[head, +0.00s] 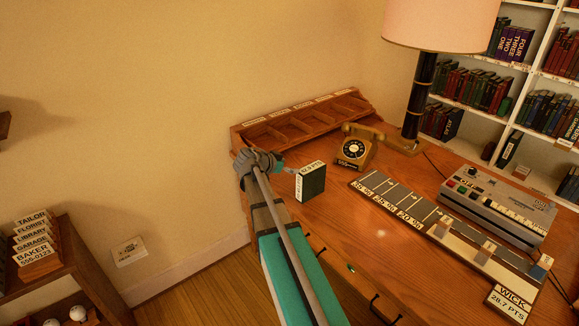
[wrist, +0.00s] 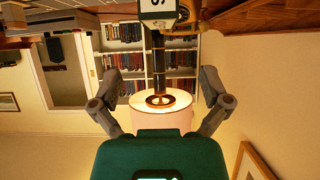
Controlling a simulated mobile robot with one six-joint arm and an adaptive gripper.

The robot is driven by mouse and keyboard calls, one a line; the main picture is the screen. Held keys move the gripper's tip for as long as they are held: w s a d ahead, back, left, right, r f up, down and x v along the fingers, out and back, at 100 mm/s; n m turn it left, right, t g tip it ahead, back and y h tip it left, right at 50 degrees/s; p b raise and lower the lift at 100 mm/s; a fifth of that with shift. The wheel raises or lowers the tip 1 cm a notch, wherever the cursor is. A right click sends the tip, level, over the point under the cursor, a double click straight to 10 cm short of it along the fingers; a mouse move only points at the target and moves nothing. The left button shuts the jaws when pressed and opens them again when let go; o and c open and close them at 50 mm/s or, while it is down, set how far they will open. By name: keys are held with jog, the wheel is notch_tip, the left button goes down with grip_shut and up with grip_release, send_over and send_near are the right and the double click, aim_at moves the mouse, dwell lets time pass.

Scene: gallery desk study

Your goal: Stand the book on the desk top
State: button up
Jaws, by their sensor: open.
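The dark green book (head: 315,181) stands upright on the brown wooden desk top (head: 350,225). My gripper (head: 276,164) is just left of the book, near the desk's left end. In the wrist view, which is upside down, my gripper's fingers (wrist: 160,75) are spread wide with nothing between them. The labelled end of the book (wrist: 158,10) shows at the top edge there, outside the fingers. I cannot tell exactly how large the gap is.
A wooden compartment tray (head: 300,125) is behind the book. A rotary telephone (head: 357,147) and a tall lamp (head: 416,95) stand to the right. A marked scale board (head: 400,200) and a grey machine (head: 497,205) fill the right side. Bare desk lies in front of the book.

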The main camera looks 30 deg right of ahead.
dwell(0.4)
jog(key=s+a+f+n+y, duration=0.3)
jog(key=s+a+n+y, duration=0.1)
jog(key=a, duration=0.7)
jog(key=s+a+f+n+y, duration=0.3)
jog(key=s+a+n, duration=0.3)
jog(key=a, duration=0.5)
jog(key=s+a+f+n+y, duration=0.3)
jog(key=s+a+n+y, duration=0.2)
jog(key=a, duration=0.6)
jog(key=shift+s+f+n+g, duration=0.4)
jog(key=shift+s+n, duration=0.1)
jog(key=shift+n, duration=0.5)
jog(key=shift+c, duration=0.3)
